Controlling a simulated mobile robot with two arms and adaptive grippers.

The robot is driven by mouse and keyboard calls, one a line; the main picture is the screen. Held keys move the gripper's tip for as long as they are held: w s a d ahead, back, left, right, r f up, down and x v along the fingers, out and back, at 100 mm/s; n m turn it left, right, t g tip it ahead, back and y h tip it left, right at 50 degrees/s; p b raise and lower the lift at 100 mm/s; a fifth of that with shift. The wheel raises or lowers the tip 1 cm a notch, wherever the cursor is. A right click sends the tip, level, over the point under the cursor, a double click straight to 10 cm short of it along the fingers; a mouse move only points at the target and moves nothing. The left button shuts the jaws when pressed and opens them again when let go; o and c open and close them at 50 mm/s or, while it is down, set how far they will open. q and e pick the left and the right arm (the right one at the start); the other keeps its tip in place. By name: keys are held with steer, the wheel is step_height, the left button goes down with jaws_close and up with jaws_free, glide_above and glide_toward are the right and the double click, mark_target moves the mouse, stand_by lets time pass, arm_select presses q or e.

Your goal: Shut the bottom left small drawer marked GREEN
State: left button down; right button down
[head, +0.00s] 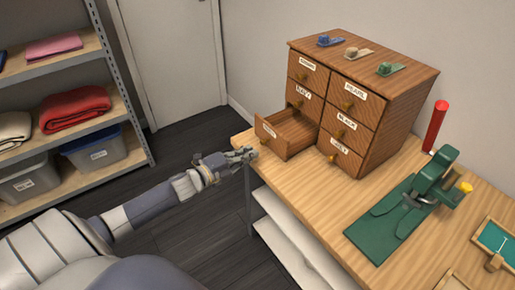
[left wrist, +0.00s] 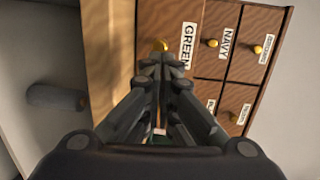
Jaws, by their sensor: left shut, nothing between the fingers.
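The wooden drawer cabinet (head: 378,105) stands on the table. Its bottom left small drawer (head: 273,143) is pulled out, and its open inside shows in the head view. In the left wrist view the drawer front carries the label GREEN (left wrist: 187,45) beside a brass knob (left wrist: 160,45). My left gripper (head: 251,154) is shut and empty, in front of this drawer at the table's left edge. In the left wrist view its fingertips (left wrist: 163,62) are close to the knob; I cannot tell whether they touch. My right gripper is not in view.
The other drawers look shut. Several small coloured clips (head: 390,69) sit on the cabinet top. Right of it are a red cylinder (head: 435,126) and a green tool on a green base (head: 385,226). A shelf (head: 128,100) with cloths and bins stands left. Floor between is clear.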

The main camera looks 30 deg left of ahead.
arm_select(q)
steer(key=x, duration=0.3)
steer(key=shift+r, duration=0.1)
steer(key=shift+w+d, duration=0.15)
steer(key=shift+w, duration=0.4)
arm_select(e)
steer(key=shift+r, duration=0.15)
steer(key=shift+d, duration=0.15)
